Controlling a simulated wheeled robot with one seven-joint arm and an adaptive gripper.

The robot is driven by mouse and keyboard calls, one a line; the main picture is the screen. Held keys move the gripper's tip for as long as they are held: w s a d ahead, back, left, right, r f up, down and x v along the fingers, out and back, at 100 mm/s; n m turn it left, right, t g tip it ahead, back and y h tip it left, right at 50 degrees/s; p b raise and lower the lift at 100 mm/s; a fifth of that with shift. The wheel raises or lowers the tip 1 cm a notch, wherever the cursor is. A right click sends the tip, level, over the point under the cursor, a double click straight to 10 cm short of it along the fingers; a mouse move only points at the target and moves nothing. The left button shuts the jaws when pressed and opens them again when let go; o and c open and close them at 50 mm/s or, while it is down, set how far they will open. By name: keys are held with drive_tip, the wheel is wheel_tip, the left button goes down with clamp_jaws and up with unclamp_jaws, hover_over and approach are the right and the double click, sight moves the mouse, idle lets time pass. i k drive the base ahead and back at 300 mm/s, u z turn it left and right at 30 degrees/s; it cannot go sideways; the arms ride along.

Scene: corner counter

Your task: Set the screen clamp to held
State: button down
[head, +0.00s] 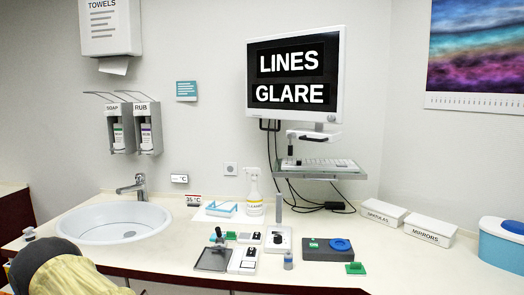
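The screen (295,75) hangs on the back wall, reading "LINES" and "GLARE". Below it is a pale mount arm (313,134) with a dark part on it. A small black upright knob or lever (290,151) stands just under the mount, above the left end of the keyboard shelf. I cannot tell which of these parts is the screen clamp. No "held" marking can be read, and its setting cannot be told. My gripper is not in view.
A grey shelf (340,174) with a keyboard juts out under the screen, with cables hanging below. A spray bottle (254,192), small devices and a grey box (328,254) stand on the counter. A sink (115,222) is left; white boxes (384,212) are right.

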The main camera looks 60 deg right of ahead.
sight(293, 135)
drive_tip(key=i, duration=1.4)
drive_tip(key=z, duration=2.4)
